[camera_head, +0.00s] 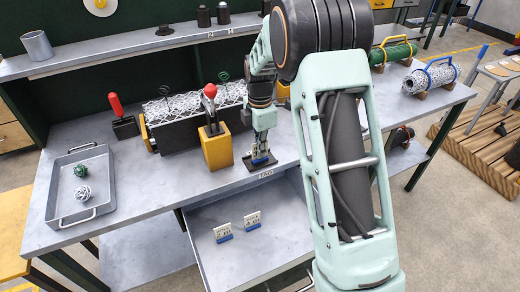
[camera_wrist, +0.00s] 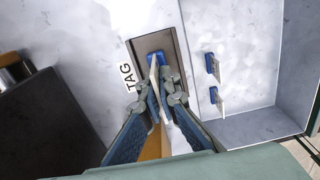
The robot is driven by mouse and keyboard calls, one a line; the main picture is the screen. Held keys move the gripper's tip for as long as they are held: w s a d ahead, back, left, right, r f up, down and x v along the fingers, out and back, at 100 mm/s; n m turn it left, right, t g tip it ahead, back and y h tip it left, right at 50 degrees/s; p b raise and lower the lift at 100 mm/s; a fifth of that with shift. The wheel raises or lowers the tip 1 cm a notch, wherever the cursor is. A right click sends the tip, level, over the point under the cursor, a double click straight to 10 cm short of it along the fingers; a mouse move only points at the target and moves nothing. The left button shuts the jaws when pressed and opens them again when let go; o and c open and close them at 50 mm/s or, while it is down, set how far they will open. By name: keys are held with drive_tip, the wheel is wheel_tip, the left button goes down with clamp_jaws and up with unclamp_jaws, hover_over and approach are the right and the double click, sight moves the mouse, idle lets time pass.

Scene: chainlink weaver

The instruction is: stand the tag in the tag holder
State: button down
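The tag holder (camera_wrist: 142,46) is a flat dark plate on the grey worktop, next to a label reading TAG; in the head view it shows (camera_head: 270,166) at the worktop's front edge. My gripper (camera_wrist: 160,88) is directly over it, pointing down, with its fingers closed around a thin pale tag (camera_wrist: 153,73) seen nearly edge-on. The tag's blue foot (camera_wrist: 155,59) is at the holder, looking roughly upright; I cannot tell whether it is seated or just above. The fingers hide much of the tag. In the head view my gripper (camera_head: 261,150) is partly hidden.
Two more white tags with blue feet (camera_head: 223,232) (camera_head: 252,221) stand in the open drawer (camera_head: 205,265) below. A yellow block (camera_head: 217,151) with a red-handled tool stands left of my gripper. A grey tray (camera_head: 58,190) holds two balls at the left.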

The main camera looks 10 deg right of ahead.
drive_tip(key=c, duration=2.2)
unclamp_jaws()
drive_tip(key=shift+o, duration=0.2)
wheel_tip(320, 180, up, 12)
drive_tip(key=shift+r+p, duration=0.15)
drive_tip(key=shift+p, duration=0.35)
